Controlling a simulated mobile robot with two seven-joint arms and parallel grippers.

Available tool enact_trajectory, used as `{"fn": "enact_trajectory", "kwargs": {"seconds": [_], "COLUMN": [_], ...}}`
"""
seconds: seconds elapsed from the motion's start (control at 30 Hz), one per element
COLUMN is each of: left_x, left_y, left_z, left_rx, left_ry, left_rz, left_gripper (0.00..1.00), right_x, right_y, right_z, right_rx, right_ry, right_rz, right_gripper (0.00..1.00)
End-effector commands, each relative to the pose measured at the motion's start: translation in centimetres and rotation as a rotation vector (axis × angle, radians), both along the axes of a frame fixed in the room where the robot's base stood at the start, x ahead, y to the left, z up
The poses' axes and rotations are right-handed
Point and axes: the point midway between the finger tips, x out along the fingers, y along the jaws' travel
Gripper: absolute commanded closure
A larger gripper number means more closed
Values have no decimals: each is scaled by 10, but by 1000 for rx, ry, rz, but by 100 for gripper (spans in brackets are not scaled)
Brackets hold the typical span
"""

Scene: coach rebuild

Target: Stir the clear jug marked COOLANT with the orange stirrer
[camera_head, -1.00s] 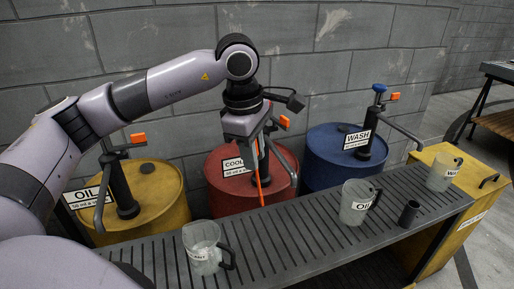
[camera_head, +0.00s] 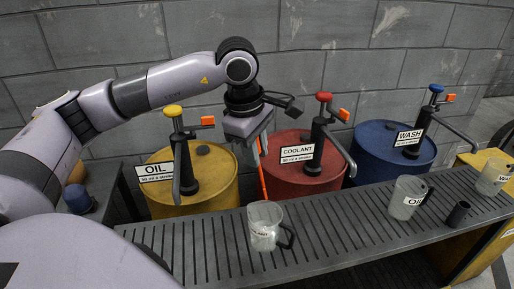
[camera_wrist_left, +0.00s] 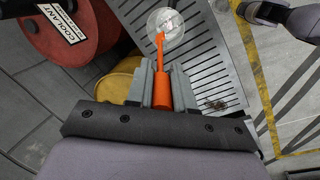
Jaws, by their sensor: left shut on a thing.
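The clear jug (camera_head: 262,236), its partly readable label ending in "LANT", stands upright on the slatted bench with its handle to the right. It also shows from above in the wrist view (camera_wrist_left: 174,36). My left gripper (camera_head: 259,150) is shut on the orange stirrer (camera_head: 263,182), above and behind the jug. The stirrer's handle (camera_wrist_left: 162,90) is between the fingers in the wrist view. The stirrer hangs nearly upright, its lower end at the jug's rim in the head view and over the jug in the wrist view. I cannot tell whether the tip is inside. My right gripper is not in view.
Behind the slatted bench (camera_head: 330,225) stand a yellow OIL drum (camera_head: 215,180), a red COOLANT drum (camera_head: 290,178) and a blue WASH drum (camera_head: 375,160), all with pumps. An OIL jug (camera_head: 405,200), a dark cup (camera_head: 458,213) and another jug (camera_head: 490,180) are farther right.

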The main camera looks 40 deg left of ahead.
Motion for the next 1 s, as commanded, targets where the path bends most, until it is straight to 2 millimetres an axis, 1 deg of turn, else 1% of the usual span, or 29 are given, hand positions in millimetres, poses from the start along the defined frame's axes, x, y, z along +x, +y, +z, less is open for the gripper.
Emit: {"fn": "enact_trajectory", "kwargs": {"seconds": [0.03,0.67,1.0], "left_x": [-1,-25,-18], "left_y": [0,5,3], "left_z": [-5,-50,-77], "left_rx": [0,-1,0], "left_ry": [1,2,1], "left_rz": [0,2,1], "left_gripper": [100,100,100], "right_x": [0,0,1], "right_y": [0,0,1], "right_z": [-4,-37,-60], "right_rx": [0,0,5], "right_ry": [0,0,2], "right_rz": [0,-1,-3], "right_gripper": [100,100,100]}}
